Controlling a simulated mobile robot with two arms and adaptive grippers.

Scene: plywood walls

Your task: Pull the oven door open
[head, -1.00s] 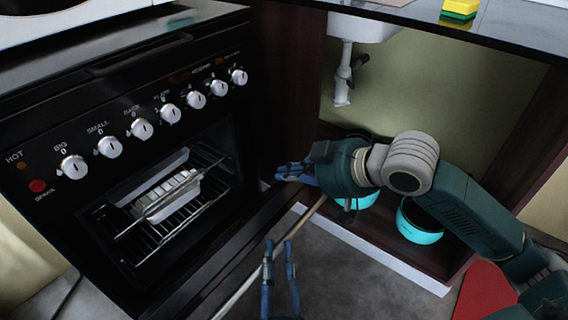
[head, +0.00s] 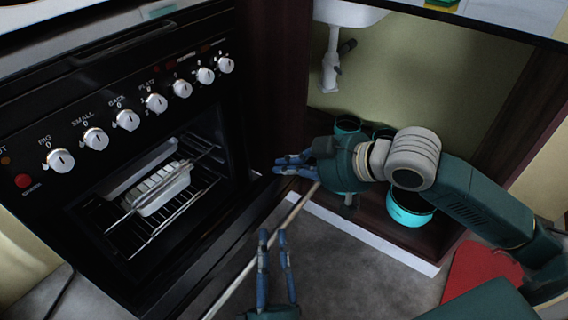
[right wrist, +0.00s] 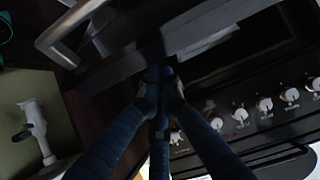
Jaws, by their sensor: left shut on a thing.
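The black oven (head: 100,195) stands at the left, its door (head: 205,275) partly open, tilted outward at the top. Through the gap a rack and a white dish (head: 165,187) show inside. The door's long pale handle (head: 236,283) runs along its outer side. My left gripper (head: 272,236) is shut on the handle, with the bar passing between its fingers. My right gripper (head: 280,165) is beside the door's far upper corner. Its fingers look closed together in the right wrist view (right wrist: 162,78), against the dark oven front. Whether they touch the door I cannot tell.
A row of white knobs (head: 155,103) lines the oven front. To the right is an open cabinet under the sink with a drain pipe (head: 331,65) and teal pots (head: 410,208). A red object (head: 482,270) lies at lower right. Grey floor (head: 345,260) is clear before the door.

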